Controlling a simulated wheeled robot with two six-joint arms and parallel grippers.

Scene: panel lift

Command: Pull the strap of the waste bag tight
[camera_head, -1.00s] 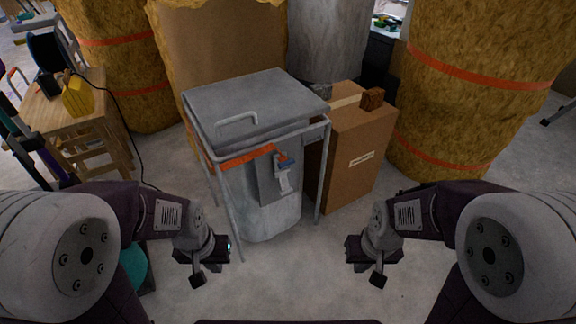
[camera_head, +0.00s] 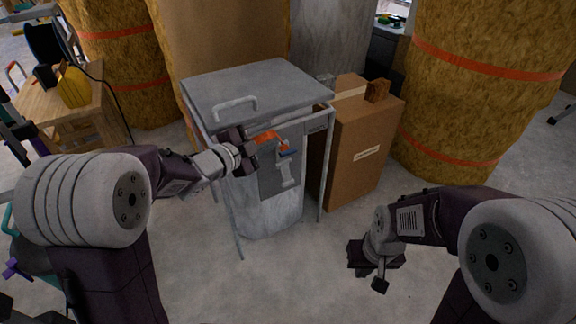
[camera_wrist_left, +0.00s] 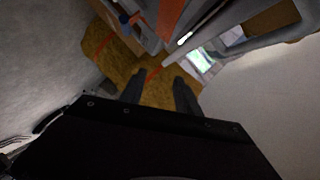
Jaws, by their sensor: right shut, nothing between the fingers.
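The waste bag (camera_head: 268,212) is grey and hangs in a metal stand with a grey lid (camera_head: 255,88). An orange strap (camera_head: 266,137) runs across its upper front to a grey plate with a blue-and-white buckle (camera_head: 287,162). My left gripper (camera_head: 250,146) is in front of the strap's left part and hides it; I cannot tell whether it touches. In the left wrist view its two fingers (camera_wrist_left: 160,92) are apart with nothing between them, and an orange strip (camera_wrist_left: 170,18) lies beyond them. My right gripper (camera_head: 362,258) is shut and empty, low over the floor at right.
A cardboard box (camera_head: 362,150) stands close to the right of the stand. Large yellow-brown rolls (camera_head: 450,120) with orange bands stand behind. A wooden stool (camera_head: 85,105) with a yellow object is at left. The floor in front is clear.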

